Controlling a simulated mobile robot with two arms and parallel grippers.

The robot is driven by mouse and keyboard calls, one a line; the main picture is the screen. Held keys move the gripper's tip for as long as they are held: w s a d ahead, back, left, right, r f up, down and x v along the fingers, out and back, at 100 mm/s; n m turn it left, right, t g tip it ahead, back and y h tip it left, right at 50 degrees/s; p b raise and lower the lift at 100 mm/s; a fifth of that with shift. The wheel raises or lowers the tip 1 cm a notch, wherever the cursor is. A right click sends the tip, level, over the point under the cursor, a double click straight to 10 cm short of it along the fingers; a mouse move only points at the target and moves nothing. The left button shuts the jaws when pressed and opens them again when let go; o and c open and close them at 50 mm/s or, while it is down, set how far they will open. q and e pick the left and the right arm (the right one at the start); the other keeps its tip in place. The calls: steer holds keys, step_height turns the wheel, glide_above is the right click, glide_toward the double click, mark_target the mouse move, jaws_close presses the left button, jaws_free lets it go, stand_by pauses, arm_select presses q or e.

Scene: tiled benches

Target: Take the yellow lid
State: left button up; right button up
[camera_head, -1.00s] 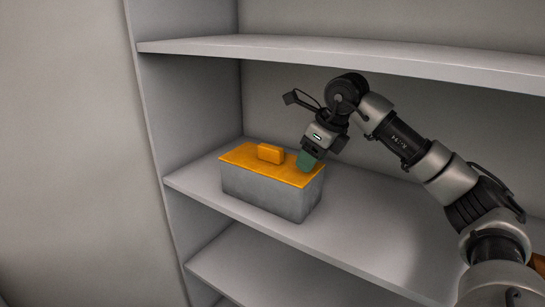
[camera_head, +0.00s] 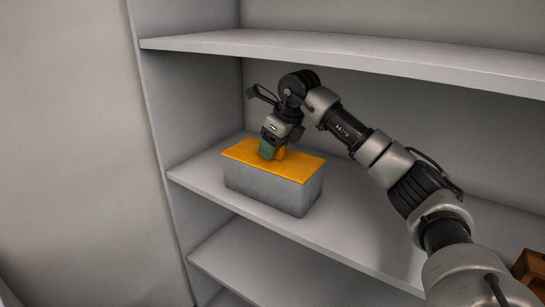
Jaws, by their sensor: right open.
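The yellow lid (camera_head: 295,168) lies flat on top of a grey box (camera_head: 268,190) on the middle shelf. Its raised handle (camera_head: 281,153) is now mostly hidden behind my right gripper. My right gripper (camera_head: 272,153) points down at the handle from above, with its green fingers at the handle's near side and the handle showing just to their right. The jaws are open; I cannot tell whether they touch the handle. My left gripper is not in view.
The middle shelf (camera_head: 365,235) has free room to the right of the box. An upper shelf (camera_head: 350,48) runs above my right arm. A brown wooden object (camera_head: 530,266) shows at the right edge. A lower shelf (camera_head: 270,265) looks empty.

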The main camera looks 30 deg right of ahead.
jaws_close()
